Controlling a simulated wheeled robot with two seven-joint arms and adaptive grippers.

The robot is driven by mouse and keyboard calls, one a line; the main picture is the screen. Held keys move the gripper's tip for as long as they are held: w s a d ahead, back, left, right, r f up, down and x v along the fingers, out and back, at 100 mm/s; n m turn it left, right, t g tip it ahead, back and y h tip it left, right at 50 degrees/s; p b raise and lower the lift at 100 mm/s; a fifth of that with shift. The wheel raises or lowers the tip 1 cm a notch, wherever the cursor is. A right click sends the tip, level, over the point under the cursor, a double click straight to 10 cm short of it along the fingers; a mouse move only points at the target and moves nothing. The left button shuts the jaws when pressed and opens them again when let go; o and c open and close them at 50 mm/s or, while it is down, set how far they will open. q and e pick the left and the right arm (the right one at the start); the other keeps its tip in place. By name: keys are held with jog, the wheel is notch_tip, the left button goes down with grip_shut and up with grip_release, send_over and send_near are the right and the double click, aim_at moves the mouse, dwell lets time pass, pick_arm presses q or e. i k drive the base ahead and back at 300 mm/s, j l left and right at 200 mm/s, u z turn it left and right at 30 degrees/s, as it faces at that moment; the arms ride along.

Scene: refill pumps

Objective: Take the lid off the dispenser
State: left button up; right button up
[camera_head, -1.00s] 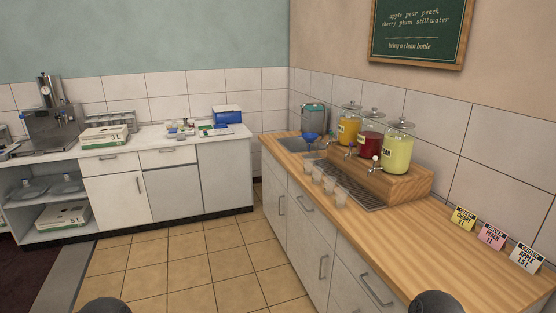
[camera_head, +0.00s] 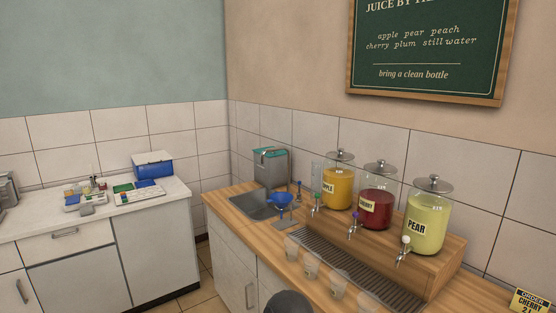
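Three glass juice dispensers stand in a row on a wooden riser, each with its lid on. The left one is the orange-yellow apple dispenser (camera_head: 338,190) with a knobbed lid (camera_head: 340,156). The middle one is the dark red cherry dispenser (camera_head: 376,210) with its lid (camera_head: 380,167). The right, nearest one is the pale green pear dispenser (camera_head: 428,222) with its lid (camera_head: 433,185). Each has a tap at its front. Neither of my grippers is in view; only a dark rounded part of mine shows at the bottom edge.
The wooden riser (camera_head: 440,267) has a slotted drip tray (camera_head: 345,262) with several clear cups along its front. A blue funnel (camera_head: 282,198), a sink (camera_head: 254,205) and a grey canister (camera_head: 271,166) are at the counter's far end. An order card (camera_head: 533,300) stands at lower right.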

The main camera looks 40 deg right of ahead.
aim_at(339, 155)
jog(key=i+z, duration=0.25)
jog(key=i, duration=0.2)
jog(key=i+j+z, duration=0.2)
jog(key=i, duration=0.2)
jog(key=i+j+z, duration=0.25)
jog(key=i, duration=0.15)
jog(key=i+j+z, duration=0.25)
jog(key=i, duration=0.15)
